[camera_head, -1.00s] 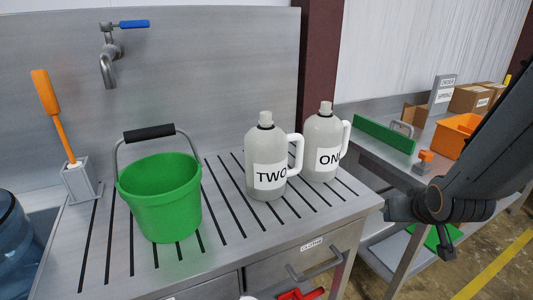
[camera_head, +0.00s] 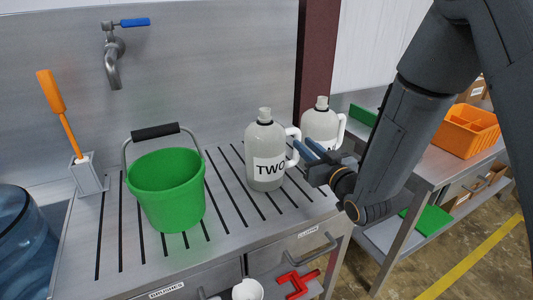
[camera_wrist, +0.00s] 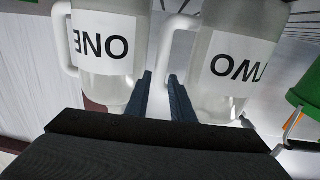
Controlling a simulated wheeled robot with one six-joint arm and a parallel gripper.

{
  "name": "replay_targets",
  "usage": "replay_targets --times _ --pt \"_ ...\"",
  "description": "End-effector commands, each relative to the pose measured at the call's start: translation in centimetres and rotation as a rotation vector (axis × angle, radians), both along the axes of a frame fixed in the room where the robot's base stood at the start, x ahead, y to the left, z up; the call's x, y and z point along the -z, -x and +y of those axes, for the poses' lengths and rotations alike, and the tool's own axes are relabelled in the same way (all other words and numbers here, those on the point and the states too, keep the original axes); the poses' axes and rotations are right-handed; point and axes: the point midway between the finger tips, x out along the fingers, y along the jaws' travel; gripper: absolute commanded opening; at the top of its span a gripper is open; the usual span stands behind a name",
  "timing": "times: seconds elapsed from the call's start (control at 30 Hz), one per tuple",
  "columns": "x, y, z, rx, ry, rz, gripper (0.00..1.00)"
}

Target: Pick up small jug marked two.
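The jug marked TWO (camera_head: 266,150) stands upright on the slotted steel drainboard, its white handle on its right side. The jug marked ONE (camera_head: 318,125) stands just behind and to its right, partly hidden by my arm. My gripper (camera_head: 306,150) is close to the right side of jug two, near its handle. In the wrist view the picture is upside down. My gripper's two blue fingers (camera_wrist: 161,95) are apart with nothing between them, pointing at the gap between jug one (camera_wrist: 104,40) and jug two (camera_wrist: 232,55). I cannot tell whether a finger touches either jug.
A green bucket (camera_head: 166,190) stands left of jug two on the drainboard. An orange-handled brush (camera_head: 60,112) stands in a holder farther left. A tap (camera_head: 112,60) is on the back wall. A side bench holds an orange crate (camera_head: 467,132).

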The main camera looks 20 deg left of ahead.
Motion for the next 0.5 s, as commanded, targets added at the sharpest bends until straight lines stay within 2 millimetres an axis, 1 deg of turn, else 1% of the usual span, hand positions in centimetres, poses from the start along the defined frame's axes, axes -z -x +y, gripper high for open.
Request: replay_targets --times 0.2,0.3,0.5 --pt "-0.7 -1.7 2.1 0.0 0.001 -0.001 0.21" --pt "-0.6 -2.7 3.0 0.001 0.001 0.0 0.21" --pt "-0.4 -3.4 3.6 0.002 0.001 0.001 0.21"
